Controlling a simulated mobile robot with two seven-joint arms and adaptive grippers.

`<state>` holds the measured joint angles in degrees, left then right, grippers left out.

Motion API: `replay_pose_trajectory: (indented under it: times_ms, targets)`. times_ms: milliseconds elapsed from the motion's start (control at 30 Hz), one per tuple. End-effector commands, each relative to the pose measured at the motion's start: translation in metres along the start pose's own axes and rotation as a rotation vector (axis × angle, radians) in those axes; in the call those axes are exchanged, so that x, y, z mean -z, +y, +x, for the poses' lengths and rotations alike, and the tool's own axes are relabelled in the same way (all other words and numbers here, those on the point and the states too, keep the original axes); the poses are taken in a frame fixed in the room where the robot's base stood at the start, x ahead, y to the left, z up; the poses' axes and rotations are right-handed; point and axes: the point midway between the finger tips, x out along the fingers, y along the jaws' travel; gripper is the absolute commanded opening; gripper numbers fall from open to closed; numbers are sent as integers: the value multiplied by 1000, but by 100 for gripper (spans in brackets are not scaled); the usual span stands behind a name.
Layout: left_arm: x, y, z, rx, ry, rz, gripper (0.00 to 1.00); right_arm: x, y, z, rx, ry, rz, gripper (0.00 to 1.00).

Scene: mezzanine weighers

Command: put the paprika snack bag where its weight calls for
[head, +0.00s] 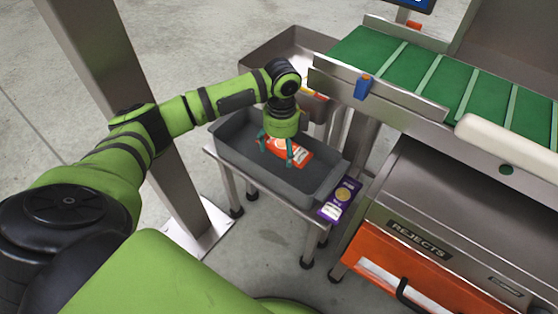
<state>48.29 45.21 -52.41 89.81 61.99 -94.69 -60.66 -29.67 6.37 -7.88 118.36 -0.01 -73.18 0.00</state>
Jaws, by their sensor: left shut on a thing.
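An orange-red snack bag (297,148) with a white patch, which looks like the paprika one, is at my left gripper (276,151). The gripper points down over a grey tote (300,190), its teal fingers shut on the bag. The bag is within the tote's outline; I cannot tell whether it touches the tote floor. My fingers hide part of the bag. An orange drawer (385,275) with a black handle sits under a label plate reading REJECTS (420,238). My right gripper is not in view.
The tote stands on a low metal-legged stand (275,205). A purple packet (341,200) lies at the tote's right end. A green cleated belt (400,62) runs behind, with a blue piece (362,87) on its side rail. A steel post (108,60) stands at left.

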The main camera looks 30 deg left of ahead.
Motion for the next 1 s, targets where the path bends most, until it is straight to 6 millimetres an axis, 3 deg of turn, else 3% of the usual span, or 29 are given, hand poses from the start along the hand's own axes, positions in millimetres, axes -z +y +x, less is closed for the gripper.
replay_pose_trajectory:
  times_ms: [33, 500, 933, 967, 1000]
  targets:
    - [0, 0, 12, -1, 0, 0, 49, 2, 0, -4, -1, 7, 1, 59]
    - [0, 0, 64, 1, -1, -1, 49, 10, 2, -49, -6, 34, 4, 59]
    - [0, 0, 69, 1, -1, -1, 49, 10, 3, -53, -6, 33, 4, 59]
    - [0, 0, 69, 1, -1, -1, 89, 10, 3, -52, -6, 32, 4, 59]
    - [0, 0, 69, 2, -1, -1, 100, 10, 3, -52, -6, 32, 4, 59]
